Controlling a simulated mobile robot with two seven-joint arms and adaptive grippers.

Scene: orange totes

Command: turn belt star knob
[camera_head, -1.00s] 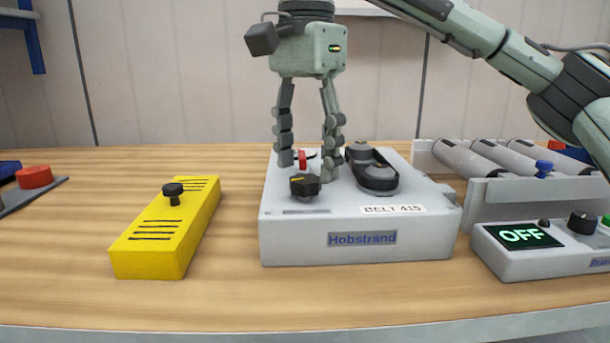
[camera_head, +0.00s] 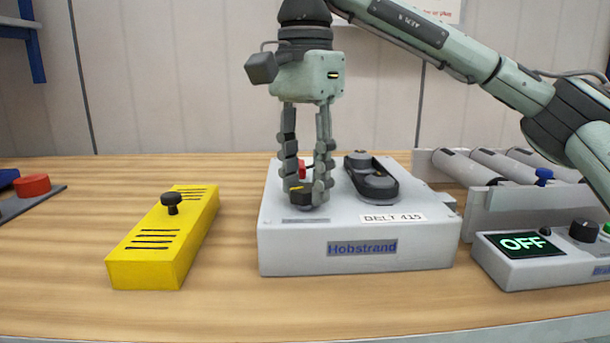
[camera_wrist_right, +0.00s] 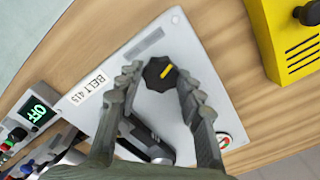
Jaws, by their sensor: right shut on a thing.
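The black star knob (camera_head: 301,197) with a yellow mark sits on the top front left of the grey Hobstrand box (camera_head: 290,245) labelled BELT 415. My right gripper (camera_head: 307,192) points down with its fingers on either side of the knob, shut on it. The right wrist view also shows the knob (camera_wrist_right: 159,73) between the fingertips (camera_wrist_right: 157,76), its yellow mark visible. My left gripper is not in view.
A yellow box (camera_head: 150,262) with a black knob stands left of the grey box. To the right are a roller conveyor (camera_head: 500,205) and a control unit (camera_head: 520,270) reading OFF. A red button (camera_head: 33,185) is at far left. The front table strip is clear.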

